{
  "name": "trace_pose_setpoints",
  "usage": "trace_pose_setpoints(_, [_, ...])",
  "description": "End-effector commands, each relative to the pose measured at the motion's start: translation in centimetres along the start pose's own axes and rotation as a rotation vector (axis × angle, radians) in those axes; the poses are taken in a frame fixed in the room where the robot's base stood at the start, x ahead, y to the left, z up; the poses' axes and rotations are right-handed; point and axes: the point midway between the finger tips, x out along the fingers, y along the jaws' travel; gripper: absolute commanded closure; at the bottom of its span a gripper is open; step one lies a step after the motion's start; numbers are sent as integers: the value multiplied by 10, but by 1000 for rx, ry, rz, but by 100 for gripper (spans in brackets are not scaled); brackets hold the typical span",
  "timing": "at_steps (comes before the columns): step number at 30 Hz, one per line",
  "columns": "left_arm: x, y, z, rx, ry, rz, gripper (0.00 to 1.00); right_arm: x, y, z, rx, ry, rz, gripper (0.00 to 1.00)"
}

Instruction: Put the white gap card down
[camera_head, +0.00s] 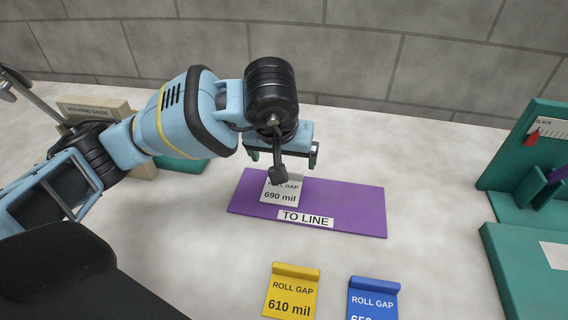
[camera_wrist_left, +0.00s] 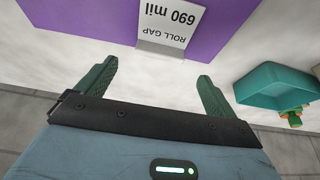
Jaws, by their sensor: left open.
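In the left wrist view the card (camera_wrist_left: 172,22) lies on the mat (camera_wrist_left: 90,20), beyond the two spread fingertips of my gripper (camera_wrist_left: 155,70). The fingers are open and empty, apart from the card. My right gripper is not in view.
A yellow 610 mil card (camera_head: 291,295) and a blue card (camera_head: 373,300) lie in front of the mat. A teal stand with a gauge (camera_head: 535,165) is at the right. A teal tray (camera_wrist_left: 275,85) shows in the left wrist view. A stone wall (camera_head: 430,60) closes the back.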

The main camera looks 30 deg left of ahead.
Motion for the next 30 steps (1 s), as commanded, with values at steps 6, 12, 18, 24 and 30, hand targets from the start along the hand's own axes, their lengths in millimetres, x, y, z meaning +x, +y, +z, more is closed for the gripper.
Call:
trace_pose_setpoints(6, [-39,0,-1,1,2,2,7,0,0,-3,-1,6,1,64])
trace_pose_setpoints(12, [-55,0,0,-1,-1,1,7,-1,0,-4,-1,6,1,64])
trace_pose_setpoints(18, [-58,0,0,-1,-1,-1,7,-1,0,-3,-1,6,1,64])
trace_pose_setpoints(24, [-58,0,0,0,-1,0,7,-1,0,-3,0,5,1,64])
trace_pose_setpoints(30, [-58,0,0,0,-1,0,7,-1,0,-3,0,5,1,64])
